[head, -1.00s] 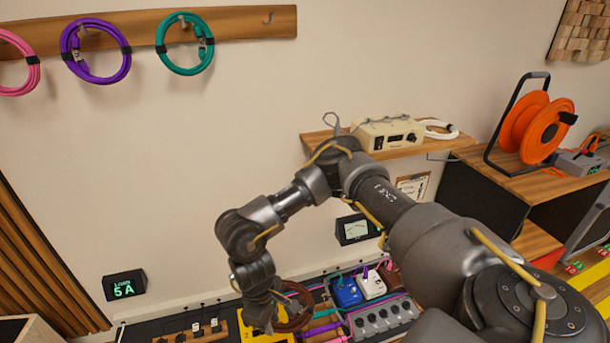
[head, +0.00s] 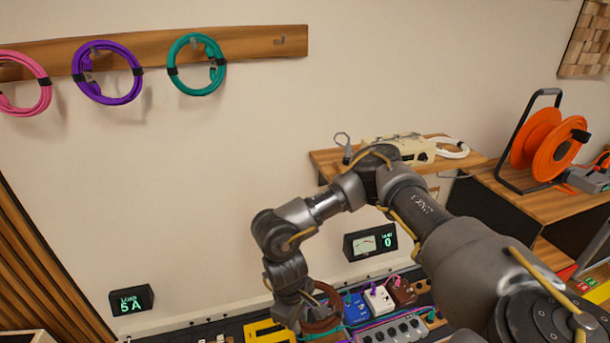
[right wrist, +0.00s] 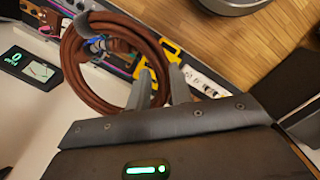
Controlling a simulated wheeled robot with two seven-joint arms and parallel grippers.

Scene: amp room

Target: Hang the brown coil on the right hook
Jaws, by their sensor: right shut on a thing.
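The brown coil (head: 333,322) is low in the head view, partly hidden by my right gripper (head: 308,322). In the right wrist view the brown coil (right wrist: 72,72) is a round loop with a dark tie, and one side of it lies between the fingers of my right gripper (right wrist: 160,78), which is shut on it. The right hook (head: 282,41) is a small metal hook, bare, at the right end of the wooden rail (head: 250,43) on the wall. The coil is well below the rail. My left gripper is not in view.
Teal (head: 172,70), purple (head: 78,82) and pink (head: 46,90) coils hang left of the right hook. A wooden shelf (head: 325,162) with a beige device (head: 395,150) juts from the wall beside my arm. Pedals (head: 382,300) crowd below.

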